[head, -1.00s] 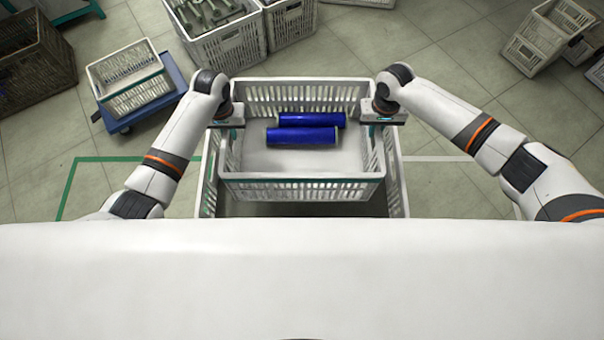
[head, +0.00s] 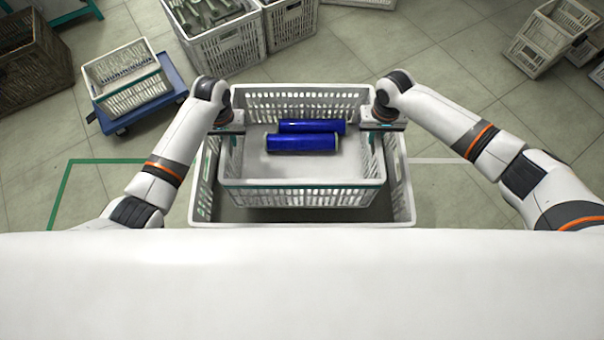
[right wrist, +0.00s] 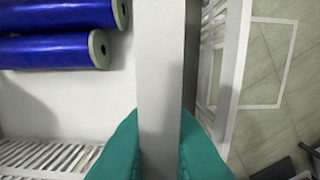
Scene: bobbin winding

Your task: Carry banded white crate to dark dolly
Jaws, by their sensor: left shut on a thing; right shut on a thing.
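The white crate (head: 300,195) with a teal band along its near side holds two blue rolls (head: 303,143). It is over a larger-looking white crate (head: 205,190); I cannot tell whether they touch. My left gripper (head: 234,127) is shut on its left side wall. My right gripper (head: 377,125) is shut on its right side wall. In the right wrist view, the teal fingers (right wrist: 160,150) straddle the white rim (right wrist: 158,60), with the blue rolls (right wrist: 55,50) to the left. I cannot make out a dark dolly for certain.
A blue dolly (head: 172,75) carrying another white banded crate (head: 128,85) stands at the left. A brown crate (head: 30,60) and white crates (head: 222,45) stand at the back. Stacked white crates (head: 548,35) are at the right. The floor at centre right is clear.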

